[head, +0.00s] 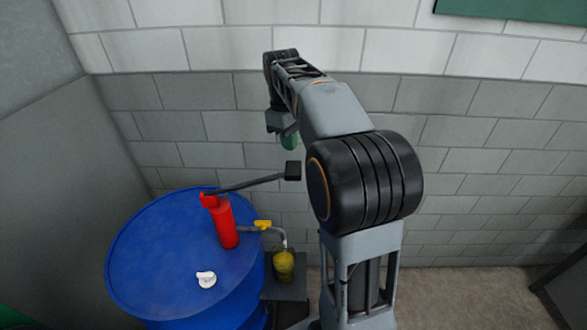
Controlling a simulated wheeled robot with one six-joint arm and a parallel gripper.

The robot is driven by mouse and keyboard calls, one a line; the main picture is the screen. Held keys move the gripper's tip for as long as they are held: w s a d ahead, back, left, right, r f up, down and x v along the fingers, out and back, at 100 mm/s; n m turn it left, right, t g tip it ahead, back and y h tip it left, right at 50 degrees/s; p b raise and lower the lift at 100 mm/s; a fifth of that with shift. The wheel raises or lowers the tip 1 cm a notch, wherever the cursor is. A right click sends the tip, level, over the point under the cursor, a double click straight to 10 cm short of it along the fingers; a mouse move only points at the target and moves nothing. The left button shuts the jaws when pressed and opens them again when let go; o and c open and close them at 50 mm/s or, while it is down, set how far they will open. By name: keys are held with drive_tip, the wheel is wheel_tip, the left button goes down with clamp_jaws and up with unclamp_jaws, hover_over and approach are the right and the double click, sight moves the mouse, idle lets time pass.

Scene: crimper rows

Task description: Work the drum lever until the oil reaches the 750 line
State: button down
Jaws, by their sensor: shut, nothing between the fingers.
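A blue drum (150,250) stands at the lower left with a red pump (226,228) upright on its top. The pump's dark lever (250,183) reaches out to the right and slightly up, ending in a black grip (292,171). A spout with a yellow part (263,225) bends down to a small container of yellow oil (284,266). Its marks, the 750 line included, are too small to read. My gripper (280,128) is shut and empty, above the lever grip in the picture and apart from it. Its fingertips are partly hidden.
The container stands on a dark grey stand (288,290) beside the drum. A white cap (206,279) lies on the drum top. A green thing (291,140) shows by my gripper; I cannot tell what it is. A block wall (470,150) closes the back.

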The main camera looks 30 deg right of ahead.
sight(291, 166)
drive_tip(key=shift+s+d+f+b, duration=0.1)
drive_tip(key=shift+s+f+b, duration=0.05)
drive_tip(key=shift+f+b, duration=1.1)
drive_tip(key=shift+s+f+b, duration=0.1)
drive_tip(key=shift+f+b, duration=1.05)
drive_tip(key=shift+f, duration=0.15)
drive_tip(key=shift+f+b, duration=1.25)
drive_tip(key=shift+f, duration=0.7)
drive_tip(key=shift+w+r+p, duration=0.1)
drive_tip(key=shift+r+p, duration=0.2)
drive_tip(key=shift+p, duration=0.1)
drive_tip(key=w+p, duration=0.1)
drive_tip(key=w+a+p, duration=0.1)
drive_tip(key=shift+w+a+r+p, duration=0.2)
drive_tip(key=shift+w+r+p, duration=0.05)
drive_tip(key=shift+r+p, duration=0.1)
